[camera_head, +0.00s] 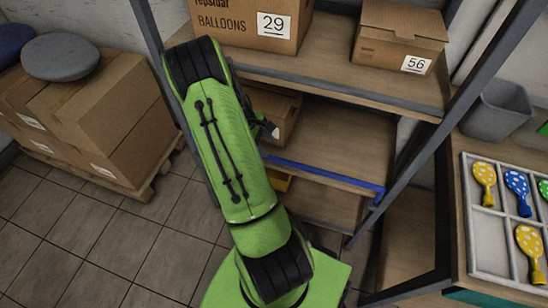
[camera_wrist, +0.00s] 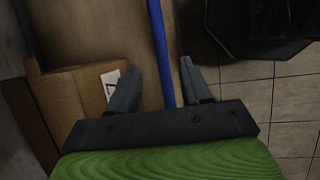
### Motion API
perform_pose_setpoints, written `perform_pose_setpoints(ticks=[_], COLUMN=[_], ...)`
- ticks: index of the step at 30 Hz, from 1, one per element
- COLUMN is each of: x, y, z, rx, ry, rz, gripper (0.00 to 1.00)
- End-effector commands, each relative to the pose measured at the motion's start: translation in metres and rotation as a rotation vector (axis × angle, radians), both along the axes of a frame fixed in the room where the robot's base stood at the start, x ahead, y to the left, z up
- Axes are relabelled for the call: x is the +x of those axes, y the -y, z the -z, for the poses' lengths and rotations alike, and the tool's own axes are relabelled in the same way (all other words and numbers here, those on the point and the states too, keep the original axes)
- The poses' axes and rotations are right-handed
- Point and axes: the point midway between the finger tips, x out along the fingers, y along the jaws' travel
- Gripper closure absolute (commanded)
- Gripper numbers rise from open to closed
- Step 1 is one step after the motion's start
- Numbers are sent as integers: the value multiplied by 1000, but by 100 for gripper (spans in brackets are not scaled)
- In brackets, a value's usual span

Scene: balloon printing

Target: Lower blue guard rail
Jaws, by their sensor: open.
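The blue guard rail (camera_head: 325,174) runs along the front edge of the middle shelf in the head view, with its right end at the right shelf post. In the wrist view the blue guard rail (camera_wrist: 160,55) runs from the top edge down between the two fingers of my gripper (camera_wrist: 160,85). The fingers are apart, with space on both sides of the rail, so my gripper is open. In the head view my green arm hides the left part of the rail and most of my gripper. Contact with the rail cannot be told.
A cardboard box (camera_head: 272,110) sits on the shelf behind my gripper; it also shows in the wrist view (camera_wrist: 75,105). Boxes marked 29 (camera_head: 250,22) and 56 (camera_head: 400,38) stand above. Stacked boxes (camera_head: 100,110) are at left, a balloon tray (camera_head: 488,225) at right. Tiled floor (camera_head: 100,235) is clear.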

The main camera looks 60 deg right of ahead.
Motion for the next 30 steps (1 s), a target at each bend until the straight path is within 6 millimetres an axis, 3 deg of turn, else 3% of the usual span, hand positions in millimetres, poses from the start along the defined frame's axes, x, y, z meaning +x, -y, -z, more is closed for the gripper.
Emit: perform_pose_setpoints(ticks=[3, 9, 21, 30], x=[-12, -25, -30, -30], y=[7, 17, 20, 20], z=[32, 68, 77, 77], rx=[2, 1, 0, 0], ry=[-3, 0, 2, 1], rz=[4, 2, 1, 1], gripper=[52, 52, 53, 99])
